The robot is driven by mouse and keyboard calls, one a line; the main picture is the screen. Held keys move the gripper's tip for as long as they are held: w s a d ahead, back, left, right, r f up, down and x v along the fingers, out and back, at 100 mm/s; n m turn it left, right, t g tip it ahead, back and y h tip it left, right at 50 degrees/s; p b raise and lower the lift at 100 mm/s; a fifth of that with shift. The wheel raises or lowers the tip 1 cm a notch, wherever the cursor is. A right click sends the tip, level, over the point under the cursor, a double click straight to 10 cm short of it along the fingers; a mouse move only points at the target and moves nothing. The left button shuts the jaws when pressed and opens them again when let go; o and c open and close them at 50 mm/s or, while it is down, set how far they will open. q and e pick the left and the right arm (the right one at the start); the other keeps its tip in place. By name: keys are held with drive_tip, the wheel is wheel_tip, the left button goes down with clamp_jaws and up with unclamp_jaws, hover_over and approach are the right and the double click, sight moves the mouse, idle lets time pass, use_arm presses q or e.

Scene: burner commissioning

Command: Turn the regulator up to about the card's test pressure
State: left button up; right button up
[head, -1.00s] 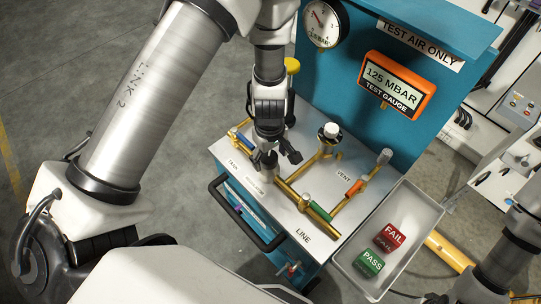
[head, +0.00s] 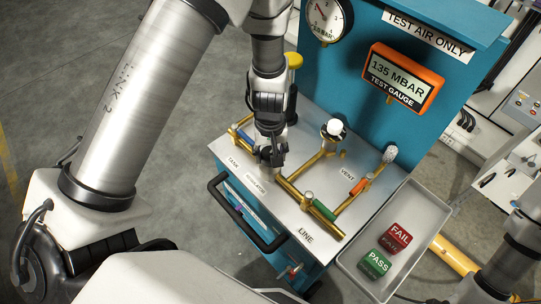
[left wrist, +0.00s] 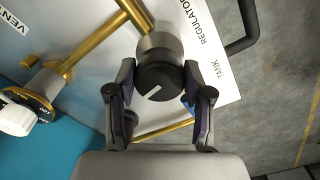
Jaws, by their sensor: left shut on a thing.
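The regulator knob (left wrist: 160,84), a dark round knob with a white pointer line, sits on a metal body by the REGULATOR label in the left wrist view. My left gripper (left wrist: 160,95) is shut on it, with a finger on each side. In the head view the left gripper (head: 270,157) points down at the regulator and hides most of it. The orange test gauge (head: 402,78) reads 135 MBAR. The round dial (head: 326,20) above has its needle towards the upper left. No card with a test pressure can be made out. My right gripper is out of view.
A grey tray (head: 347,262) at the right holds a red FAIL block (head: 396,238) and a green PASS block (head: 374,264). Brass pipes, a green-handled valve (head: 322,210) and an orange-handled valve (head: 360,186) lie right of the gripper. A black handle (head: 228,214) runs along the cart front.

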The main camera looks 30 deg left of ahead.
sight(270, 154)
use_arm(q)
drive_tip(key=o, duration=1.2)
drive_tip(key=shift+c, duration=0.2)
wheel_tip(270, 154, up, 12)
